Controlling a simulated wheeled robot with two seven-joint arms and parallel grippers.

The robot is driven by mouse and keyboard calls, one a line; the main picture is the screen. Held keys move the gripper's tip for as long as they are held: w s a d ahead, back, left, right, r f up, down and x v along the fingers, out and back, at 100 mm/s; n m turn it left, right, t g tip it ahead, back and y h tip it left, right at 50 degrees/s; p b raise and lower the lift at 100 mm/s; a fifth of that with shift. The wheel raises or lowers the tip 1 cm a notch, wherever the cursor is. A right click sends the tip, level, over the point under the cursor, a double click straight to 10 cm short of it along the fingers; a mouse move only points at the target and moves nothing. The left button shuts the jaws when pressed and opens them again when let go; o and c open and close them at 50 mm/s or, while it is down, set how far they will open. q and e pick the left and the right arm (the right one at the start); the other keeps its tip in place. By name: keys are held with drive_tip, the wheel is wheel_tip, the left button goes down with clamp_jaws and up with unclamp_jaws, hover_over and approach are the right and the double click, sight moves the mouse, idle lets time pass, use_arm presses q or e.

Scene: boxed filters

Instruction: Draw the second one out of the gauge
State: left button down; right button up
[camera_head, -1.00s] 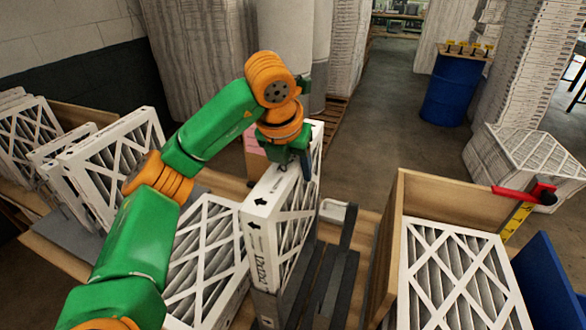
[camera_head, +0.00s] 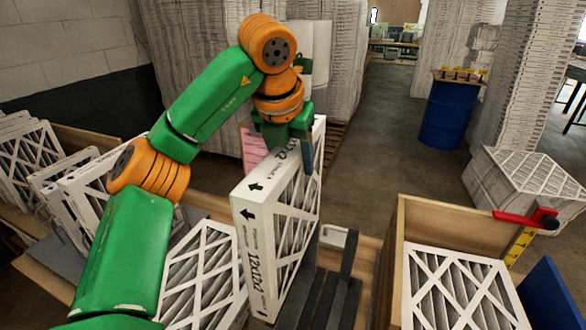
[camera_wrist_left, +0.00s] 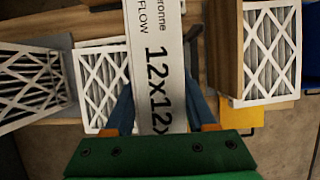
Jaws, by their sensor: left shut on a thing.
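My left gripper (camera_head: 288,152) is shut on the top edge of a white-framed pleated filter (camera_head: 242,240) marked 12x12x2, with arrows on its frame. The filter stands upright, its bottom front corner showing low in the head view. In the left wrist view, the blue fingers of the left gripper (camera_wrist_left: 160,112) straddle the printed edge of the filter (camera_wrist_left: 158,55). The gauge appears to be the dark slatted fixture (camera_head: 340,290) just right of the filter. Whether the filter's lower edge still sits inside it is hidden. My right gripper is out of view.
More filters (camera_head: 75,190) lean at left. A blue drum (camera_head: 450,112) stands behind.

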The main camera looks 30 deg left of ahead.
use_arm(q)
drive_tip(key=shift+r, duration=1.25)
